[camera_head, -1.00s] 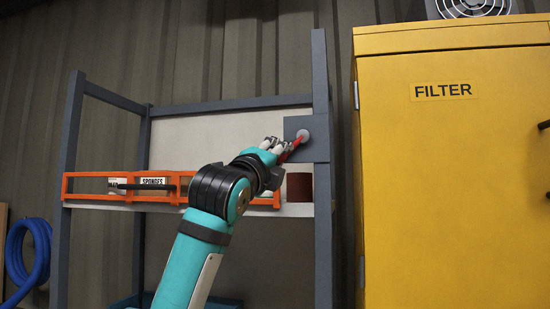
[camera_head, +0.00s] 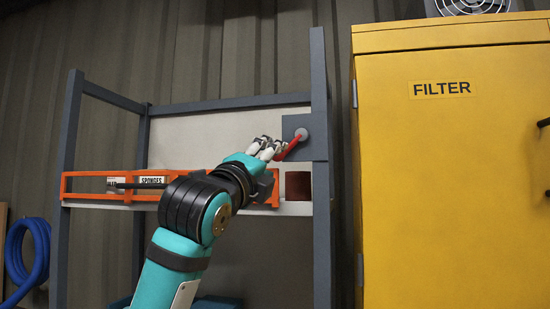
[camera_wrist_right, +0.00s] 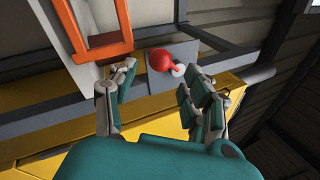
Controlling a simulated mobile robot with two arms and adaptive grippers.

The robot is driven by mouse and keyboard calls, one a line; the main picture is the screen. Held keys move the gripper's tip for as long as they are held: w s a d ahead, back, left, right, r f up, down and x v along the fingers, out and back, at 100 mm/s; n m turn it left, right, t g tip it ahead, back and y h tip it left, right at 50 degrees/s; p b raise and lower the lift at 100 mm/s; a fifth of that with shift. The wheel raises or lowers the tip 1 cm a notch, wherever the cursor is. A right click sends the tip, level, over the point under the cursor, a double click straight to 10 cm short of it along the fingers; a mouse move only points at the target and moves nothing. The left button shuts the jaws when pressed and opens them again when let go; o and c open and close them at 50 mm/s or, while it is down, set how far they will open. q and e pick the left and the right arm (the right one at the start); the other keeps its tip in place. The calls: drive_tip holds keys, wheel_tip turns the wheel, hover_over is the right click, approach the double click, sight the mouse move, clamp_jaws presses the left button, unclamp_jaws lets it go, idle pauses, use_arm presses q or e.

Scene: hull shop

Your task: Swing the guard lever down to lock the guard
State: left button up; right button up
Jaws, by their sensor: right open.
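The guard lever (camera_head: 289,148) is red and slants down and left from a round grey pivot (camera_head: 301,135) on a dark plate. In the right wrist view its red knob (camera_wrist_right: 162,61) shows ahead of and between my fingers. The orange guard (camera_head: 98,197) is a frame lying across the front of the shelf, with a dark bar along it. My right gripper (camera_head: 264,148) is just left of the lever; it also shows in the right wrist view (camera_wrist_right: 155,82), with fingers spread and nothing between the tips. Whether a finger touches the lever cannot be told. My left gripper is not in view.
Behind the guard, the shelf (camera_head: 298,208) holds a box labelled SPONGES (camera_head: 153,182) and a reddish-brown item (camera_head: 298,185). A yellow FILTER cabinet (camera_head: 450,180) stands close on the right. A blue hose (camera_head: 40,255) hangs at the far left.

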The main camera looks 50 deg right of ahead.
drive_tip(key=shift+v, duration=1.15)
